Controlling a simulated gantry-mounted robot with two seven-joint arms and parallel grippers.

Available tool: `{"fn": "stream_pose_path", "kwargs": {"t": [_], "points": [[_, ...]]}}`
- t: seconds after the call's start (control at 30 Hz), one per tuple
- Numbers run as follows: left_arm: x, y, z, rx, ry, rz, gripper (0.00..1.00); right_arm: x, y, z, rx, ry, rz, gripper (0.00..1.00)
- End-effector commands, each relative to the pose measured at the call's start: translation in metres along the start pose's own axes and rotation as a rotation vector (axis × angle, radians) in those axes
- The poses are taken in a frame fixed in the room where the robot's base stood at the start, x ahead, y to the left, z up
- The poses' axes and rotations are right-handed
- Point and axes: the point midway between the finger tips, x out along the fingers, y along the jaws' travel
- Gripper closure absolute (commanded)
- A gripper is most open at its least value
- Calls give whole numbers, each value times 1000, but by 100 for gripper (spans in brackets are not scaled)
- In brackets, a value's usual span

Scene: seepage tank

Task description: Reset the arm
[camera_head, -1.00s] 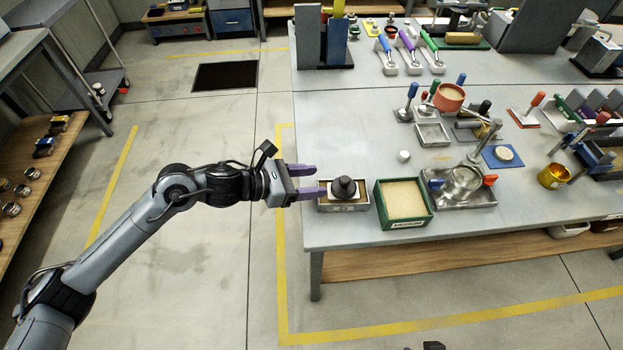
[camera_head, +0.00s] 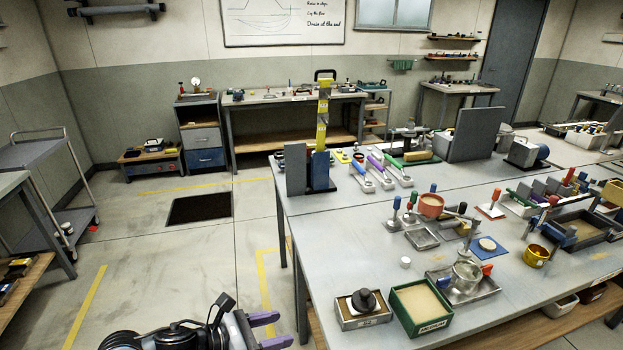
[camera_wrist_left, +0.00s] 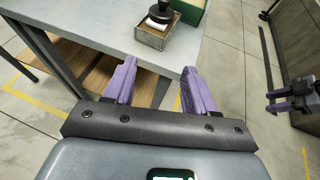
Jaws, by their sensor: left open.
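My left gripper (camera_head: 270,331) is at the bottom of the head view, just left of the workbench (camera_head: 345,240). Its two purple fingers are spread apart with nothing between them, and they also show in the left wrist view (camera_wrist_left: 152,88). A small tray with a black knobbed tool (camera_head: 363,301) stands on the bench's near left corner, beyond the fingertips and apart from them. The same tool shows in the left wrist view (camera_wrist_left: 160,14). In the left wrist view another purple-fingered gripper (camera_wrist_left: 280,98), probably my right one, shows at the right edge; its opening is unclear.
A green sand-filled box (camera_head: 420,306) stands beside the small tray. A metal tray with a pot (camera_head: 467,280) and several coloured-handled tools are farther along the bench. Open floor (camera_head: 190,270) lies left of the bench. A grey cart (camera_head: 45,185) stands at the far left.

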Motion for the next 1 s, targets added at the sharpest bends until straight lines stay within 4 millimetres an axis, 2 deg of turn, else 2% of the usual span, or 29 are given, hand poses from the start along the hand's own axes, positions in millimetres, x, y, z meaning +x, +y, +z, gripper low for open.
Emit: {"fn": "stream_pose_path", "kwargs": {"t": [0.03, 0.17, 0.3, 0.43, 0.67, 0.77, 0.87, 0.97, 1.0], "points": [[4, -8, -19, -28, 19, -14, 44, -1, 0, 0, 0, 1, 0, 57], [14, -29, -48, -86, 37, -48, 44, -1, -3, 0, 0, 0, -6, 57], [25, -58, -77, -162, 45, -89, 44, -3, 4, -2, -6, 2, 11, 57], [34, -92, -98, -241, 35, -132, 44, -4, 8, -3, -13, 4, 21, 57], [44, -166, -117, -484, -46, -135, 44, -8, 2, -4, -10, 3, 6, 57], [39, -183, -124, -719, -71, -45, 44, -10, 1, -4, -8, 3, 5, 57], [24, -185, -136, -1039, -88, 103, 44, -12, 2, -5, -6, 2, 5, 57], [-7, -178, -160, -1456, -116, 317, 44, -14, 2, -5, -6, 1, 5, 57], [-24, -173, -172, -1643, -140, 422, 44, -14, 2, -5, -6, 1, 5, 57]]}}
